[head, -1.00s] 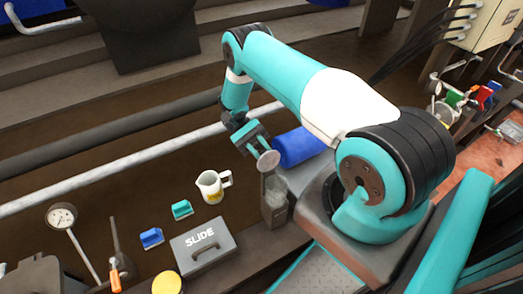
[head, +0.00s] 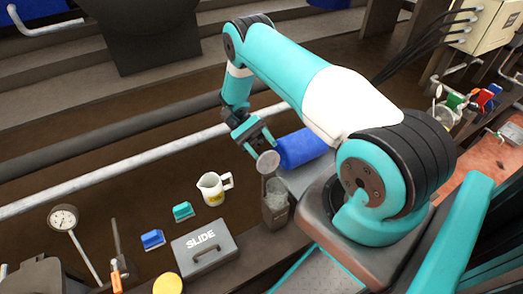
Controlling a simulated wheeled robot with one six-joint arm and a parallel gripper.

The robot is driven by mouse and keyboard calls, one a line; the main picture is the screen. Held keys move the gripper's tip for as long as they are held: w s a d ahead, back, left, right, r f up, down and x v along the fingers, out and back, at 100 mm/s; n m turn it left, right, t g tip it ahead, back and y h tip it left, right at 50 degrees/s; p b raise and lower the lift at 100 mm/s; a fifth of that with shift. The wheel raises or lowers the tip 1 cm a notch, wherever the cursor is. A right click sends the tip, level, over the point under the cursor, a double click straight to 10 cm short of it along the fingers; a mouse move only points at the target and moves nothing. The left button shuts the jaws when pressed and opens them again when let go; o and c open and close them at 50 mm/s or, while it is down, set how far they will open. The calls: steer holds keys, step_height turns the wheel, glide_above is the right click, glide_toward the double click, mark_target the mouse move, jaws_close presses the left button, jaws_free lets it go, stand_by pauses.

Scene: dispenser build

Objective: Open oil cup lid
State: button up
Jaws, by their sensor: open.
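The oil cup (head: 276,206) is a dark box-like holder with a greyish glass-like top, standing at the centre. Its round grey lid (head: 268,162) is raised and tilted up above the cup, its disc face showing. My gripper (head: 260,140) is just above and behind the lid, pointing down. It is open, with its teal fingers apart and nothing seen between them. The lid partly covers the fingertip area, so I cannot tell whether a finger touches it.
A white jug (head: 213,188) stands left of the cup. A grey box marked SLIDE (head: 204,247) is in front of it. Teal (head: 183,211) and blue (head: 152,239) blocks lie further left. A blue cylinder (head: 301,148) lies right of my gripper. A pale pipe (head: 110,169) runs behind.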

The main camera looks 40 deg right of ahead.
step_height(320, 180, up, 17)
steer(key=p, duration=1)
steer(key=shift+r, duration=0.2)
steer(key=s+a+r+n+t+h+p, duration=0.1)
steer(key=a+r+n+t+h+p, duration=0.15)
steer(key=a+r+n+t, duration=0.4)
steer(key=s+a+r+n+t+h+p, duration=0.1)
steer(key=a+r+t+h+p, duration=0.15)
steer(key=r, duration=0.75)
steer(key=s+a+r+n+t+y+p, duration=0.4)
steer(key=s+a+r+n+t, duration=0.2)
steer(key=s+a+r+t, duration=0.3)
steer(key=s+a+r, duration=0.1)
steer(key=a+r, duration=0.2)
steer(key=r, duration=0.1)
steer(key=shift+s+n+t+y+p, duration=0.3)
steer(key=shift+s+n+p, duration=0.05)
steer(key=shift+s+p, duration=0.05)
